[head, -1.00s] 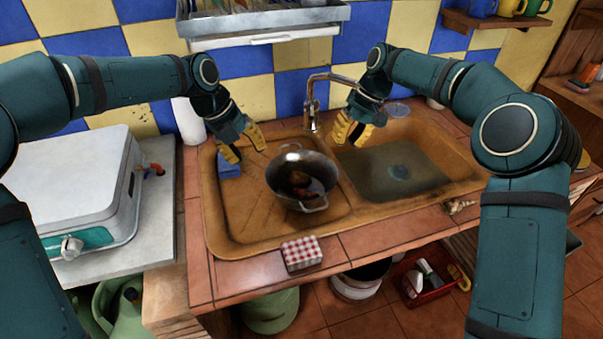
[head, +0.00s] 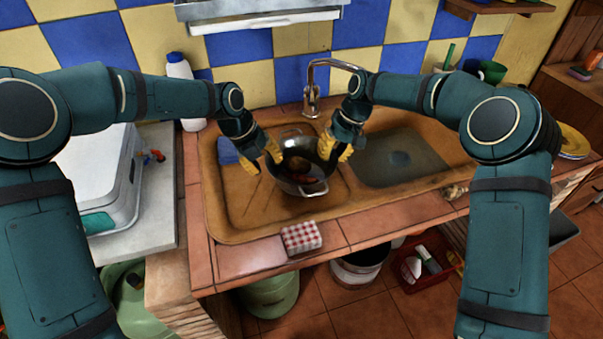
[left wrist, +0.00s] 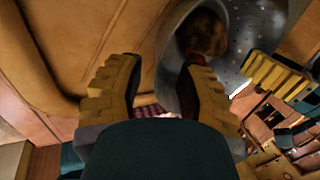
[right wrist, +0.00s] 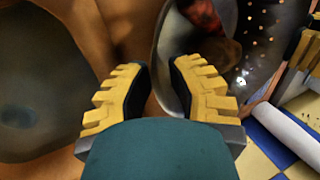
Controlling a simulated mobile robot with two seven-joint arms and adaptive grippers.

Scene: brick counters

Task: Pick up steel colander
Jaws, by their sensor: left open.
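The steel colander (head: 291,186) stands on the left, drainboard side of the brown sink. A brown roundish item and something red lie in it. My left gripper (head: 270,157) is at its left rim, open. In the left wrist view the colander (left wrist: 245,38) shows its holes, and its rim runs between my open left fingers (left wrist: 160,95). My right gripper (head: 337,154) is at the right rim, also open. In the right wrist view the colander's wall (right wrist: 262,45) passes between my right fingers (right wrist: 162,92). I cannot tell whether any finger touches it.
The sink basin (head: 395,165) is to the right, with the faucet (head: 312,95) behind. A blue sponge (head: 227,150) lies behind left. A white bottle (head: 182,85) stands back left.

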